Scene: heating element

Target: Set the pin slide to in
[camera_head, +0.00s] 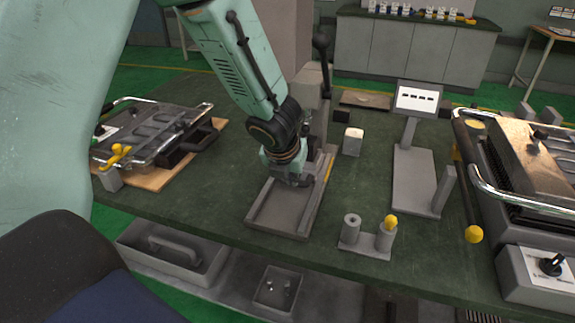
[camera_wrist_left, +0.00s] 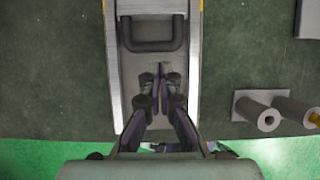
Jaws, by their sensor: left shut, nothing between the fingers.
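A grey slide fixture (camera_head: 268,211) with two raised side rails sits near the front edge of the green table. It fills the middle of the left wrist view (camera_wrist_left: 122,92), where a dark U-shaped handle (camera_wrist_left: 152,46) lies between the rails. I take this to be the pin slide; no label shows. My left gripper (camera_head: 296,183) points down over the fixture, between the rails. In the left wrist view the gripper (camera_wrist_left: 162,77) is shut and empty, its fingertips nearer the table edge than the handle. I cannot tell whether it touches the fixture. The arm hides the handle in the head view.
A grey two-cylinder block (camera_head: 352,236) with a yellow-topped pin (camera_head: 390,221) stands right of the fixture. A small pale block (camera_head: 352,141) and a sign stand (camera_head: 417,99) are behind. Machines with chrome handles flank both sides. Grey bins (camera_head: 172,253) sit below the front edge.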

